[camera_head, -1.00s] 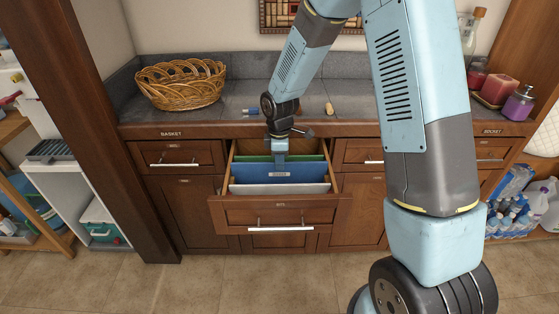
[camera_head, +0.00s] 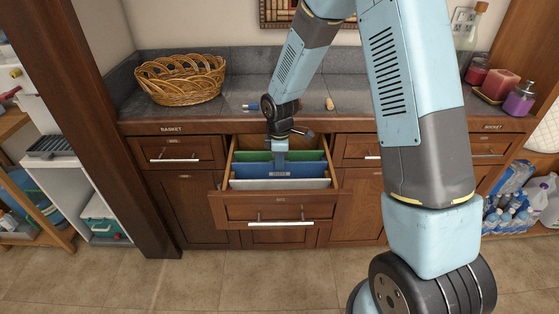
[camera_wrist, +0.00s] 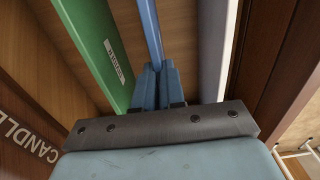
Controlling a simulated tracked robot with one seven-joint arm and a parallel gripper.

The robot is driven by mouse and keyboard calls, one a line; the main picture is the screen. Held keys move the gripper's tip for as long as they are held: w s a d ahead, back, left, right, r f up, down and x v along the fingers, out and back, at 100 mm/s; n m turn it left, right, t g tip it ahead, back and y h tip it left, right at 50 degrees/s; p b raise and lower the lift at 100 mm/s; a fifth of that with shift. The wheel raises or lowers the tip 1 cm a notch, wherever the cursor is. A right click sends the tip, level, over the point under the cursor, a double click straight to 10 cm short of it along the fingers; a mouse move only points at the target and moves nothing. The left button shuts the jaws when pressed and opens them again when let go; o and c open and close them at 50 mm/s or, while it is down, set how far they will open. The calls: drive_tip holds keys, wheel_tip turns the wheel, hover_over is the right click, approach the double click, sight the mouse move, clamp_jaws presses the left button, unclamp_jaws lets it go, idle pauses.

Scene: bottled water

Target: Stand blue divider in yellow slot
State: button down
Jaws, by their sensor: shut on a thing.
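The blue divider (camera_head: 250,170) is a flat upright panel with a label, inside the open drawer (camera_head: 262,213). It stands between a green divider (camera_head: 250,156) behind and a white divider (camera_head: 280,184) in front. My gripper (camera_head: 280,160) reaches down into the drawer and is shut on the blue divider's top edge. In the wrist view, the fingers (camera_wrist: 156,85) pinch the blue divider (camera_wrist: 150,30), with the green divider (camera_wrist: 95,40) to the left and the white one (camera_wrist: 212,50) to the right. The divider's lower edge is hidden. No yellow slot is visible.
The drawer's side walls lie close on both sides of the dividers. On the counter (camera_head: 240,92) are a wicker basket (camera_head: 180,78), a small blue item (camera_head: 251,106) and a cork-like piece (camera_head: 329,104). Red candles (camera_head: 497,86) stand at the right.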

drive_tip(key=shift+f, duration=0.45)
drive_tip(key=c, duration=1.1)
unclamp_jaws()
drive_tip(key=shift+c, duration=0.2)
drive_tip(key=shift+r, duration=0.15)
wheel_tip(320, 180, up, 13)
drive_tip(key=shift+r, duration=0.2)
